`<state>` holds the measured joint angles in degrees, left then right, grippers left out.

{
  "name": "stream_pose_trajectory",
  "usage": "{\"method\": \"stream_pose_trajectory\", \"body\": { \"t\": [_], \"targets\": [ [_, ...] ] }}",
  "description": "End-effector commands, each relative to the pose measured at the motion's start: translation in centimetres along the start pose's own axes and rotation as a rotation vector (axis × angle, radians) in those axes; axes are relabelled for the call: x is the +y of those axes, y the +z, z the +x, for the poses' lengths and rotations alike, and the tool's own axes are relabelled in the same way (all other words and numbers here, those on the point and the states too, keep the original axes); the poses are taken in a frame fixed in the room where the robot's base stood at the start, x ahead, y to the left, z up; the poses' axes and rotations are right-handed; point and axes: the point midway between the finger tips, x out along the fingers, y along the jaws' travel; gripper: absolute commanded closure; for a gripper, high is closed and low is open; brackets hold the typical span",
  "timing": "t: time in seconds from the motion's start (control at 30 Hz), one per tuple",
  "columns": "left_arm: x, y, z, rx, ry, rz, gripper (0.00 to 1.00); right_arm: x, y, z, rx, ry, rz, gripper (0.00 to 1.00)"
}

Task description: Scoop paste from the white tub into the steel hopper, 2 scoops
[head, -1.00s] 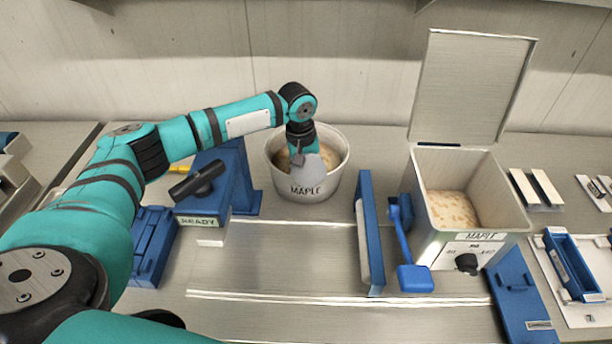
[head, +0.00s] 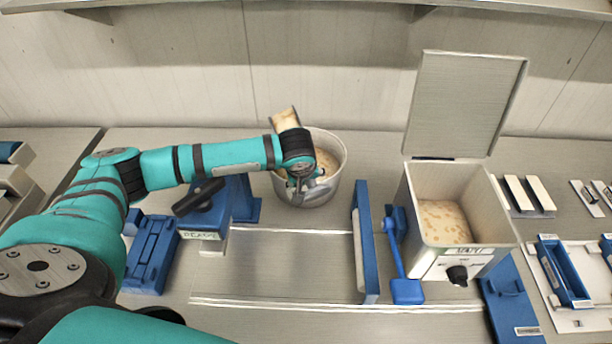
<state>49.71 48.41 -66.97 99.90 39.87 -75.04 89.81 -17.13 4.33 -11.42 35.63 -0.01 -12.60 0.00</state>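The white tub (head: 338,175) stands at the back middle of the bench with tan paste (head: 327,161) inside. My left gripper (head: 307,184) is over the tub's front part, covering its label. It appears shut on a scoop (head: 285,119), which sticks up behind my wrist, tilted, with tan paste in its bowl. The handle is mostly hidden by the wrist. The steel hopper (head: 483,203) stands to the right with its lid (head: 465,105) raised and tan paste with lighter bits (head: 443,218) inside. My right gripper is out of view.
A blue upright plate (head: 364,245) and a blue long-handled tool (head: 399,260) stand between tub and hopper. A blue stand with a black knob (head: 199,196) is left of the tub, beneath my arm. The steel surface in front (head: 290,262) is clear.

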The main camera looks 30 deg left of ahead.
Motion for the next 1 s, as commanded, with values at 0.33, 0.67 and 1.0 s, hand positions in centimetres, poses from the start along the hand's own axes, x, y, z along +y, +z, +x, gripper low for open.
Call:
{"method": "stream_pose_trajectory", "body": {
  "t": [0.33, 0.67, 1.0],
  "targets": [
    [0.6, -0.7, -3.5, 0.034, 0.009, 0.003, 1.00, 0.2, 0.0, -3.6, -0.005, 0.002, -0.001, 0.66],
    [1.0, -1.4, -5.8, 0.065, 0.016, 0.005, 1.00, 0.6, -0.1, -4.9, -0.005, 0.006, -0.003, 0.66],
    [1.2, -2.0, -7.3, 0.083, 0.019, 0.006, 1.00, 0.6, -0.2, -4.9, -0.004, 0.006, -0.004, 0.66]
  ]
}}
